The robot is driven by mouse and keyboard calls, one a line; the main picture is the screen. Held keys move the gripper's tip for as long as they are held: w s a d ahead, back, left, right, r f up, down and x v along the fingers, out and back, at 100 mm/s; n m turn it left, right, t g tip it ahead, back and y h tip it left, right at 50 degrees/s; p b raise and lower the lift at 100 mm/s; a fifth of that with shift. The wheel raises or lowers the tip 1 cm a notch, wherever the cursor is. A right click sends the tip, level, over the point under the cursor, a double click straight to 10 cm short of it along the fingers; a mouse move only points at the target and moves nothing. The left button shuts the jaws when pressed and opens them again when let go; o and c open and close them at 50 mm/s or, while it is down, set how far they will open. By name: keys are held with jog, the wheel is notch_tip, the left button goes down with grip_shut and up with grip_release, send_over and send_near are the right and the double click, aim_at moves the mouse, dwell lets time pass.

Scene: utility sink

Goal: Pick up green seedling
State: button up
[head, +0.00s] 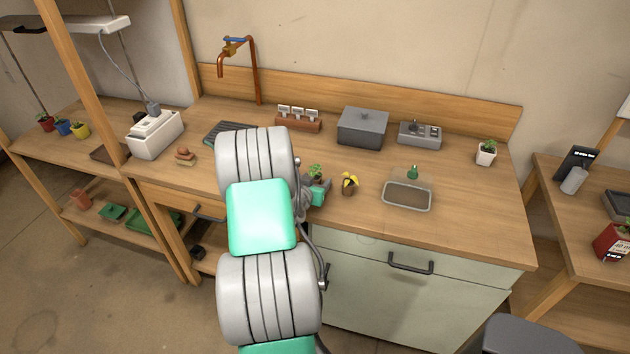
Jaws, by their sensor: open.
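A small green leafy plant (315,171), which looks like the green seedling, stands on the wooden counter (450,190) left of a yellow-flowered plant. Its lower part is hidden behind my gripper. My gripper (320,190) is at the seedling, just in front of it in the picture; my arm covers much of the view there. The jaws are open, but the fingers are small and partly hidden. I cannot tell whether they touch the seedling or are around it.
The yellow-flowered plant (349,184) stands close on the right. Further right are a shallow grey tray (407,207), a small green object (412,172) and a white potted plant (486,153). A grey lidded box (363,128) stands behind. The counter's right front is clear.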

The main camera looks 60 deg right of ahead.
grip_shut()
dwell(0.6)
jog(key=shift+r, duration=0.15)
